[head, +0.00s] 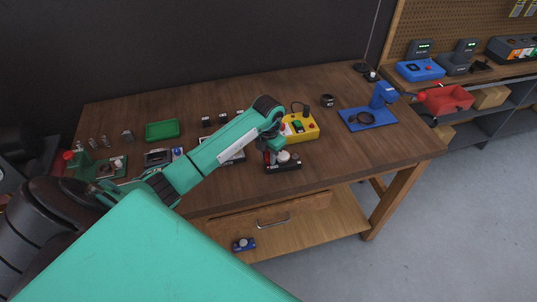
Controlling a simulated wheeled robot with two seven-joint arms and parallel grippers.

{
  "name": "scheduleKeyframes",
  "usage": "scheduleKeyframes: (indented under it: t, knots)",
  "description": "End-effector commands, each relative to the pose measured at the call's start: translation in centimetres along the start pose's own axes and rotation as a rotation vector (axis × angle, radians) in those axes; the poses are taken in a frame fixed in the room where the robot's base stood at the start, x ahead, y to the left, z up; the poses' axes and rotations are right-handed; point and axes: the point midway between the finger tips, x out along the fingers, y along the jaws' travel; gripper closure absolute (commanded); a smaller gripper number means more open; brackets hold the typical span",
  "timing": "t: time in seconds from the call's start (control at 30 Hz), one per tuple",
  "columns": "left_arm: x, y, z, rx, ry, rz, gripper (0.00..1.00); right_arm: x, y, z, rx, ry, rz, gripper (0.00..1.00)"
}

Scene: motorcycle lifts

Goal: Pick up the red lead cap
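My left arm reaches in from the left across the wooden table (345,160). Its gripper (276,150) points down at the table's front middle, just above or at a small black device with a pale round knob (283,162). The fingers are small, dark and partly hidden, so I cannot tell whether they are open or hold anything. A yellow box (305,131) with red and green parts stands right behind the gripper. Small red spots show around the gripper and box, but I cannot clearly single out the red lead cap. My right gripper is not in view.
A green tray (162,130) and several small metal parts lie at the table's left. A blue stand (368,117) and a black ring-shaped part (327,100) are at the right. A red bin (447,99) sits on a side shelf. The table's front right is clear.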

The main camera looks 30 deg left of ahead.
Motion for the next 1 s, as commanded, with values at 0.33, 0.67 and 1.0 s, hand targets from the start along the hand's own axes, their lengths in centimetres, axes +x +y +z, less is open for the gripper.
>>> scheduleKeyframes:
  t: [0.33,0.67,1.0]
  knots:
    - [0.0,0.0,0.0,0.0,0.0,0.0,1.0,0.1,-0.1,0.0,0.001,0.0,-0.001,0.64]
    - [-0.4,0.0,0.1,0.0,-0.001,-0.001,1.0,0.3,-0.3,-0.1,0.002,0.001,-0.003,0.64]
    - [-5.8,0.1,0.1,0.001,-0.007,0.004,1.0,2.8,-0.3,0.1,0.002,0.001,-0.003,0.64]
